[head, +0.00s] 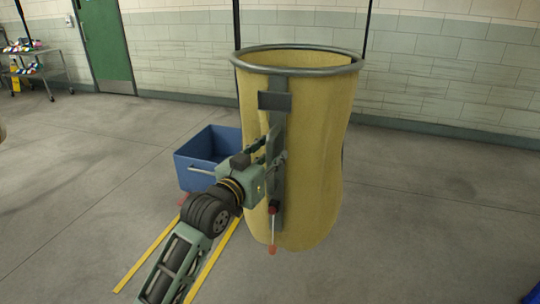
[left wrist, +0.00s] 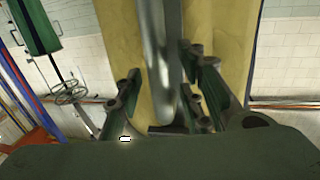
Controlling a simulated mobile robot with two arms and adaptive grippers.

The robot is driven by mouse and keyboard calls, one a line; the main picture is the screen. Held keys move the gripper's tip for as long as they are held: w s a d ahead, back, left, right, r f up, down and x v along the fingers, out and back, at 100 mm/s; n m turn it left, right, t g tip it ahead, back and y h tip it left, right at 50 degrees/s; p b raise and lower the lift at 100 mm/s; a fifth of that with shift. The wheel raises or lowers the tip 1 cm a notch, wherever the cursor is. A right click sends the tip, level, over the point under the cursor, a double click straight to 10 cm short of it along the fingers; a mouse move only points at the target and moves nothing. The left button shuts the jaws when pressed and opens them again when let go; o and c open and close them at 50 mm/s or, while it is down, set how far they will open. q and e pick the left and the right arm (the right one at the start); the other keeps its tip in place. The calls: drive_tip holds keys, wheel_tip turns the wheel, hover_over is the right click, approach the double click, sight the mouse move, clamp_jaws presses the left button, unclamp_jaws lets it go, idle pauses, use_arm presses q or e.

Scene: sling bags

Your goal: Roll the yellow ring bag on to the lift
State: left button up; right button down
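The yellow ring bag (head: 320,150) stands tall and upright right of centre in the head view. A grey metal ring (head: 296,70) forms its open top rim. A grey vertical bar (head: 279,170) runs down its front. I see small gaps beside the bar. My right gripper is not in view. I cannot clearly make out a lift.
A blue bin (head: 205,155) stands behind and left of the bag. Two yellow strips (head: 150,254) run along the floor near my left arm. A shelf cart (head: 38,68) and a green door (head: 105,40) are at the back left.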

use_arm(q)
drive_tip(key=shift+c, duration=0.6)
clamp_jaws()
